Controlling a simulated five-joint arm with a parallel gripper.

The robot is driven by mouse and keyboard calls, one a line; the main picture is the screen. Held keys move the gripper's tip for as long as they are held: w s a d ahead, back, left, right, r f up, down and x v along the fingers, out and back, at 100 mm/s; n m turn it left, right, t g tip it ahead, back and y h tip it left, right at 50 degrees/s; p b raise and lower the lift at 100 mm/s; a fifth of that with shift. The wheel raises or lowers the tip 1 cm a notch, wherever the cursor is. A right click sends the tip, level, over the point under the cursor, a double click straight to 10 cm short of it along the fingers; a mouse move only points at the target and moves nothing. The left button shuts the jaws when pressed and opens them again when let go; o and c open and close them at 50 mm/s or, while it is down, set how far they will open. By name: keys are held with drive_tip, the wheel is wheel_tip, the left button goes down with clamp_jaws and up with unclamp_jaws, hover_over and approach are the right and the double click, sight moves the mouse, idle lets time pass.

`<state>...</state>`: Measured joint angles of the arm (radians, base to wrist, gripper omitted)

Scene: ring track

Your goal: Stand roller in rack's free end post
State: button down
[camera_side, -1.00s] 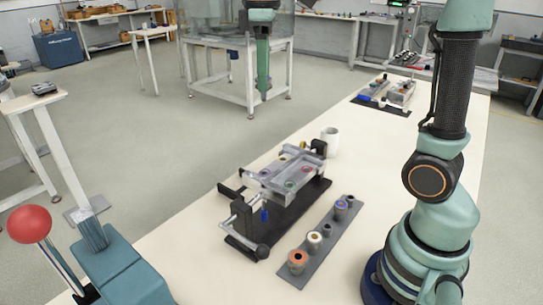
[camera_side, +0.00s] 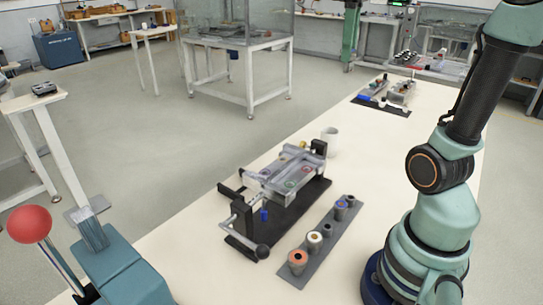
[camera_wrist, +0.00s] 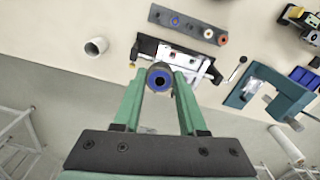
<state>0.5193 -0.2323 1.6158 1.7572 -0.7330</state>
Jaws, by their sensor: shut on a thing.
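My gripper (camera_wrist: 160,76) is shut on a grey roller (camera_wrist: 160,90) with a blue ring around a dark bore, seen end-on between the green fingers in the wrist view. What looks like a green finger of mine shows near the top of the side view (camera_side: 350,35), well beyond the rack and up from the bench; I cannot make out the roller there. The rack (camera_side: 328,238) is a grey strip with orange-, white- and blue-ringed rollers, a small dark piece and a bare grey post (camera_side: 350,200) at its far end. It also shows in the wrist view (camera_wrist: 192,30).
Another fixture (camera_side: 388,95) is farther back. Bare bench lies between.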

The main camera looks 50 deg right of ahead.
drive_tip(key=s+d+m, duration=0.2)
drive_tip(key=s+d, duration=0.1)
drive_tip(key=s, duration=0.3)
wheel_tip(320, 180, down, 26)
drive_tip(key=shift+w+a, duration=0.2)
drive_tip(key=shift+w, duration=0.15)
drive_tip(key=shift+f, duration=2.9)
drive_tip(key=shift+f, duration=1.7)
drive_tip(key=shift+c, duration=1.9)
unclamp_jaws()
